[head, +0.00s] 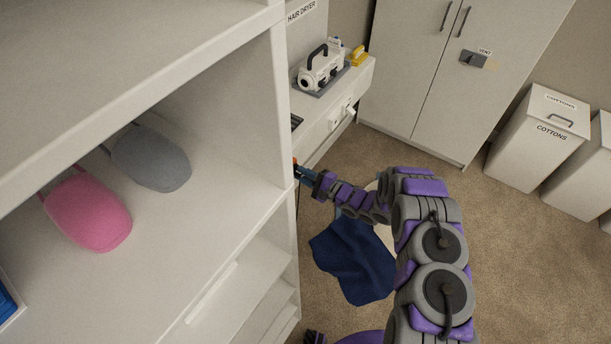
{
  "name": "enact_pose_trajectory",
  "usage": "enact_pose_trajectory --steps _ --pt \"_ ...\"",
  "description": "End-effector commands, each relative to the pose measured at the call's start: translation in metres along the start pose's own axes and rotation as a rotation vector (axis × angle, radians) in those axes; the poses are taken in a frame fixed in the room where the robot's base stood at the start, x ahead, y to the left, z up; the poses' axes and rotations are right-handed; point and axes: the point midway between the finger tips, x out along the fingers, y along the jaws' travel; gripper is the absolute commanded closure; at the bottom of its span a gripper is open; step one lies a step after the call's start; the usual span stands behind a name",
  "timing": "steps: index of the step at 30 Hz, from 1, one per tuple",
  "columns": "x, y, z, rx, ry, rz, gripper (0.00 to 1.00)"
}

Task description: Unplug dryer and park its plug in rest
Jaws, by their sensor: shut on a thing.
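The dryer (321,68), a white body with a black handle, stands on a grey base on the white counter under a "HAIR DRYER" sign (301,10). My gripper (298,170) is low in front of the counter, at the edge of the shelf's side panel, which partly hides it. It is shut on what seems to be the plug; only a small orange bit shows at the fingertips. The cord cannot be made out. A dark slotted piece (296,121) on the counter is half hidden by the panel; I cannot tell whether it is the rest.
A white shelf unit (283,120) with a pink (88,212) and a grey (151,157) rounded thing fills the left. A dark blue cloth (354,262) lies on the carpet below my arm. A cabinet (430,75) and "COTTONS" bins (540,140) stand right; carpet there is clear.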

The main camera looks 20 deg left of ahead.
Motion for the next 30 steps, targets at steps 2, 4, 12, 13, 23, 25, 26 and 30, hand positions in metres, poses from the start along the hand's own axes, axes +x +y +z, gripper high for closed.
enact_pose_trajectory --steps 2,4,12,13,23,25,26,30 --pt "0.002 0.000 0.000 0.000 -0.001 0.000 1.00" --pt "0.004 0.000 0.000 0.000 -0.001 0.000 1.00" --pt "0.004 0.000 0.000 0.001 0.000 0.000 0.60" --pt "0.004 0.000 0.000 0.001 0.000 0.000 0.58" --pt "0.003 0.000 0.000 0.001 0.000 0.000 0.51" --pt "0.000 0.000 0.000 0.001 0.001 -0.001 0.51" --pt "-0.003 0.000 -0.001 0.001 0.002 -0.001 0.51" --pt "-0.024 -0.001 -0.001 0.005 0.003 -0.002 0.51"
